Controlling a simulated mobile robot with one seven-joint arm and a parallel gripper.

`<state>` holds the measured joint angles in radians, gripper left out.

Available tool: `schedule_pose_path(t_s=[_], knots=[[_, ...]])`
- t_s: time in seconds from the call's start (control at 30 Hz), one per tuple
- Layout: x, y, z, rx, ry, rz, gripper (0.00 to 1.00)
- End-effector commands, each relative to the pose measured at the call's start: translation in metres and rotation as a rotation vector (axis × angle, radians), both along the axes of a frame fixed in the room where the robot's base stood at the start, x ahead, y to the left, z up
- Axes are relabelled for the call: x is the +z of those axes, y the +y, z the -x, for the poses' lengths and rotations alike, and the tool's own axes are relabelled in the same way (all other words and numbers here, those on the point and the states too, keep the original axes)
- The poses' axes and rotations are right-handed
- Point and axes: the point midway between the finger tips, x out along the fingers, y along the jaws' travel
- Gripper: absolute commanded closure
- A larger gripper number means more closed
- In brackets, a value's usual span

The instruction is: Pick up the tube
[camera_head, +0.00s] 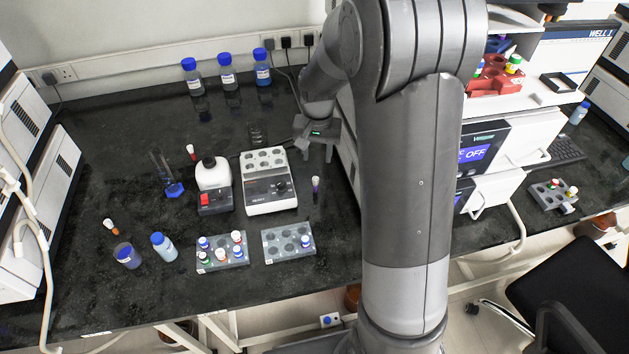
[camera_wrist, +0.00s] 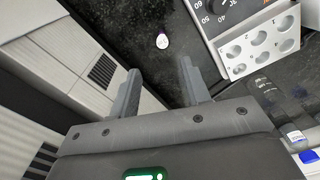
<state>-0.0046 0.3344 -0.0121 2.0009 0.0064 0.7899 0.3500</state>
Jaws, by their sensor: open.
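A tube (camera_head: 315,188) with a purple and white top stands by itself on the dark bench, right of the dry-bath block.
The dry-bath block (camera_head: 270,195) stands left of the tube. A clear vessel (camera_head: 257,134) is behind the block. Racks (camera_head: 275,250) (camera_head: 208,268) with tubes lie in front. White equipment (camera_wrist: 75,60) rises close to one finger. Several blue-capped bottles (camera_head: 228,80) stand at the back.

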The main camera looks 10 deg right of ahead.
Motion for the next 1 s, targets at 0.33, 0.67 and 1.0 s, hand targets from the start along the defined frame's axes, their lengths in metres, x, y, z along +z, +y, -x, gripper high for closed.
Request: schedule_pose_path(t_s=[0.33, 0.67, 1.0], knots=[[-0.045, 0.000, -0.005, -0.013, 0.022, 0.000, 0.57], [-0.077, 0.000, -0.006, -0.012, 0.018, 0.000, 0.57], [-0.120, 0.002, -0.006, -0.013, 0.017, 0.001, 0.57]])
